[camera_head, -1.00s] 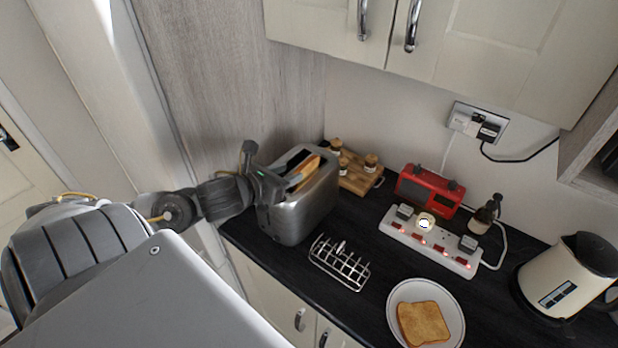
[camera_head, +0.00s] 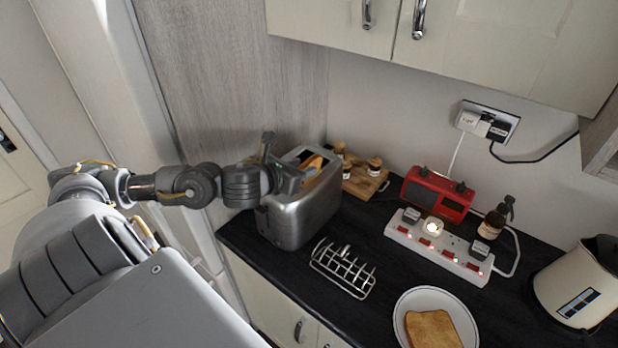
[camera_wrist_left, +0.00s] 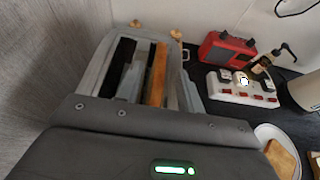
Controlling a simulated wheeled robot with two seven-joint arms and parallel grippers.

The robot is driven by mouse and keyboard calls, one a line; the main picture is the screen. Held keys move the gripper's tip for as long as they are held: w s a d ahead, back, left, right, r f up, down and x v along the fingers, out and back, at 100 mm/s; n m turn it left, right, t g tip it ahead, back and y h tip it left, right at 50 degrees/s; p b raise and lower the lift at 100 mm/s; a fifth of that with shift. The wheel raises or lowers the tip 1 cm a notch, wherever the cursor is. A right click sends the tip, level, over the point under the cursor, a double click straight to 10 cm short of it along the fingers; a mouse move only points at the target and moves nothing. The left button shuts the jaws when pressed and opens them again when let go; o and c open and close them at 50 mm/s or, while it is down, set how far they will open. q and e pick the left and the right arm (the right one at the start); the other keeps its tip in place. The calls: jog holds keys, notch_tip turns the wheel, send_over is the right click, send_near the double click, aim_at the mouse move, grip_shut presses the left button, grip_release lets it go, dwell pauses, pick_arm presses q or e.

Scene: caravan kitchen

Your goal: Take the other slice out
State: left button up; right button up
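The steel toaster (camera_head: 298,219) stands at the back left of the worktop. One browned slice (camera_head: 316,165) stands upright in a slot, its top above the rim; it also shows in the left wrist view (camera_wrist_left: 158,72). The other slot looks dark and empty. My left gripper (camera_head: 304,171) is over the toaster top; in the wrist view its fingers (camera_wrist_left: 160,88) are apart, one on each side of the slice, with a gap on the right side. Another toast slice (camera_head: 432,329) lies on a white plate (camera_head: 463,313). My right gripper is out of view.
An empty wire toast rack (camera_head: 342,268) stands in front of the toaster. Behind are a wooden board with jars (camera_head: 364,182), a red radio (camera_head: 437,194) and a power strip (camera_head: 439,250). A kettle (camera_head: 572,285) stands at right.

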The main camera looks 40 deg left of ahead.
aim_at(315, 160)
pick_arm(q)
jog(key=shift+p+x, duration=0.65)
jog(key=shift+x, duration=1.3)
jog(key=shift+a, duration=0.1)
grip_shut()
